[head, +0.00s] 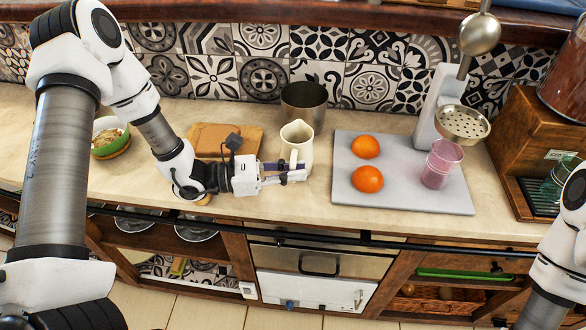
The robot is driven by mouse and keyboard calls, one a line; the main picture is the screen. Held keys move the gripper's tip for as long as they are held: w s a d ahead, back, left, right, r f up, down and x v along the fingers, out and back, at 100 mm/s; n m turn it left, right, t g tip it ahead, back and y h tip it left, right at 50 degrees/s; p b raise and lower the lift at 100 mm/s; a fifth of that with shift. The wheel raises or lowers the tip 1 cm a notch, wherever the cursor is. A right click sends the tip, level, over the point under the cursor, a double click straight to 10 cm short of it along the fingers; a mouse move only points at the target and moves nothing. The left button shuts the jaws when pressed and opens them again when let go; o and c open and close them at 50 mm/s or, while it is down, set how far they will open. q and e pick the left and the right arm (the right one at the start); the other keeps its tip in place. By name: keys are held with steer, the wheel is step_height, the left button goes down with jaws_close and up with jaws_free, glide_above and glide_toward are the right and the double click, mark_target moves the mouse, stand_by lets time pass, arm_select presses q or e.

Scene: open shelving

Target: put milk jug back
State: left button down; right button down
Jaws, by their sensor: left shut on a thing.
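The cream milk jug (298,139) stands upright on the counter, just left of the grey board, its open top up. My left gripper (291,172) reaches in from the left and is shut on the jug, at its near side by the handle. The fingers hide part of the jug's lower body, so I cannot tell whether its base touches the counter. My right arm shows at the right edge, but its gripper is out of view.
A grey board (440,197) right of the jug bears two oranges (366,147) and a pink cup (441,164). A metal pot (304,103) stands behind the jug. A wooden board (250,137) and a green bowl (109,138) are left. A juicer (440,108) stands right.

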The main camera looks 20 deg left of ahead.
arm_select(q)
steer(key=shift+s+f+b, duration=0.1)
steer(key=shift+f+b, duration=0.05)
steer(key=shift+b, duration=0.15)
steer(key=c, duration=1.2)
jaws_free()
steer(key=shift+r+p, duration=0.2)
steer(key=shift+p, duration=0.1)
steer(key=shift+a+r, duration=0.1)
steer(key=shift+a, duration=0.05)
steer(key=p+v, duration=0.3)
steer(key=v, duration=0.8)
steer(key=shift+r, duration=0.15)
steer(key=shift+s+a, duration=0.25)
steer(key=shift+a, duration=0.05)
steer(key=shift+f, duration=0.25)
